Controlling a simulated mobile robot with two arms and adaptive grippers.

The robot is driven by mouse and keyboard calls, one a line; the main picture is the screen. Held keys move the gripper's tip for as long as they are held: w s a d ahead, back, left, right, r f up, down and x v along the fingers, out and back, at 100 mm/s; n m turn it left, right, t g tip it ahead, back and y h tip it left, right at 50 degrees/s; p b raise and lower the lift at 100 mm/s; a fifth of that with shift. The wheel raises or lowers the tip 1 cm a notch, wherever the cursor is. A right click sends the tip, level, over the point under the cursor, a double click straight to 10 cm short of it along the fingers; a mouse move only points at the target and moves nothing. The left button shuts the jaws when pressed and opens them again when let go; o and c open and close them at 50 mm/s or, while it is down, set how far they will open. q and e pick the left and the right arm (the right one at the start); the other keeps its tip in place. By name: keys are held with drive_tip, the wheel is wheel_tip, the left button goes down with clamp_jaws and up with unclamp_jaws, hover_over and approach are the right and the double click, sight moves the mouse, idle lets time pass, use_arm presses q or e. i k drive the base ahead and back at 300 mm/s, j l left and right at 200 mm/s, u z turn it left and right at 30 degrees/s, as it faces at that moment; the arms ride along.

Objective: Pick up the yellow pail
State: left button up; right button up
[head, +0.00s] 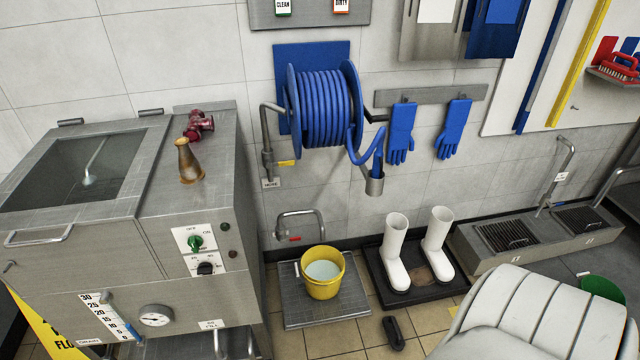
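The yellow pail (322,287) stands upright on a grey metal platform (293,313) on the floor, in the middle of the head view. It holds a pale, whitish liquid or content (323,270). A curved metal pipe with a red part (300,222) is on the wall just behind it. Neither of my grippers shows in the head view.
A blue hose reel (325,105) hangs above. A pale ribbed rounded object (530,315) fills the lower right. A small black object (393,333) lies on the tiles.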

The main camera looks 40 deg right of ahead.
sight(320, 265)
drive_tip(key=z, duration=1.4)
